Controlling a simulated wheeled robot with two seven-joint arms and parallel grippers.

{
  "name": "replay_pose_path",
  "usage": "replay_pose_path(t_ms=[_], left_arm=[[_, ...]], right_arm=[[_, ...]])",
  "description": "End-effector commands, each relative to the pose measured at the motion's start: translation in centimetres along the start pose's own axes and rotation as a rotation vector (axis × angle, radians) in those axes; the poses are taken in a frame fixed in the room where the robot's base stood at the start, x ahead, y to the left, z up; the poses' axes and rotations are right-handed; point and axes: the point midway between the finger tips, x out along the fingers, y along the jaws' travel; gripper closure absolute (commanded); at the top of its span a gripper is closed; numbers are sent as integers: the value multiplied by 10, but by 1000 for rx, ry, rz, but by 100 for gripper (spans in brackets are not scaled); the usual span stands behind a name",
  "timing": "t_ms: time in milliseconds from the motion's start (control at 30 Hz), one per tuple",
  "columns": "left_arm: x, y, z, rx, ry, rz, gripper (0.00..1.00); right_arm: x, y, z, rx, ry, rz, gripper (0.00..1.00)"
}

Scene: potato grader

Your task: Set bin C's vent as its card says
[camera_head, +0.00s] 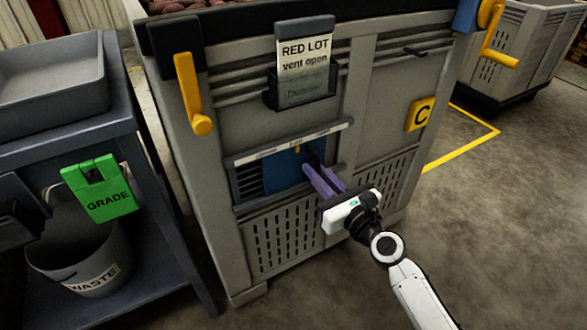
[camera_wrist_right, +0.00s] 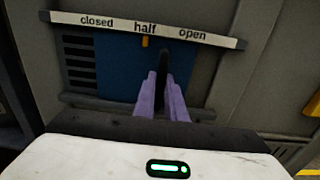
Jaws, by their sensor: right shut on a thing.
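Bin C (camera_head: 358,75) is a large grey bin with a yellow C plate (camera_head: 420,114). Its card (camera_head: 304,55) reads "RED LOT vent open". The vent's blue slide (camera_head: 283,168) sits under a label strip reading closed, half, open; the slide also shows in the wrist view (camera_wrist_right: 120,62). The orange pointer (camera_wrist_right: 145,42) is under "half". Open slats (camera_wrist_right: 80,60) show left of the slide. My right gripper (camera_head: 314,172), with purple fingers, is shut on the slide's dark handle (camera_wrist_right: 163,60), partly hidden between the fingers. My left gripper is not in view.
Yellow levers (camera_head: 190,95) are on the bin's corners. At left stands a dark bench with a grey tray (camera_head: 50,75), a green GRADE tag (camera_head: 99,188) and a WASTE bucket (camera_head: 85,265). Another grey bin (camera_head: 520,60) is behind right. Floor at right is clear.

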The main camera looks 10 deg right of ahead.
Motion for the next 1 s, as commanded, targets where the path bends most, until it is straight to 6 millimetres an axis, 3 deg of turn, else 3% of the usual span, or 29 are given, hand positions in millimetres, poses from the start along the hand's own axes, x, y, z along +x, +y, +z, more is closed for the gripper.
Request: replay_pose_path(t_ms=[700, 1000], left_arm=[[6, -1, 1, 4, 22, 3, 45], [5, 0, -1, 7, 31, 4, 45]], right_arm=[[0, -56, -1, -3, -2, -9, 100], [-1, -69, 0, -2, -2, -8, 100]])
